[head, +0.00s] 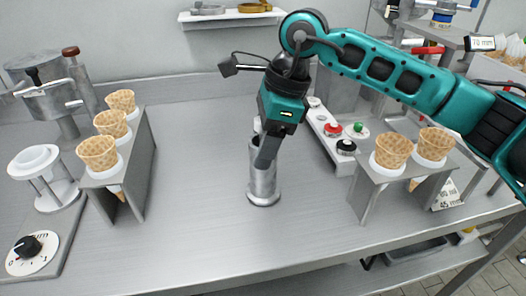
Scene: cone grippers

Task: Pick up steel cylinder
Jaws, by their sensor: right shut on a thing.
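The steel cylinder (263,187) stands upright on the metal table, near the middle of the head view. It is a shiny grey tube with a wider base. My right gripper (265,155) comes down from above, pointing at the table, and is shut on the cylinder's upper part. A dark finger covers part of the cylinder's rim and front. The base appears to touch the table. My left gripper is not in the view.
A left rack (148,165) holds three waffle cones, and a right rack (368,195) holds two. A dial (30,250) and a white-topped stand (40,165) are at far left. A button panel (335,140) is behind the right rack. The table front is clear.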

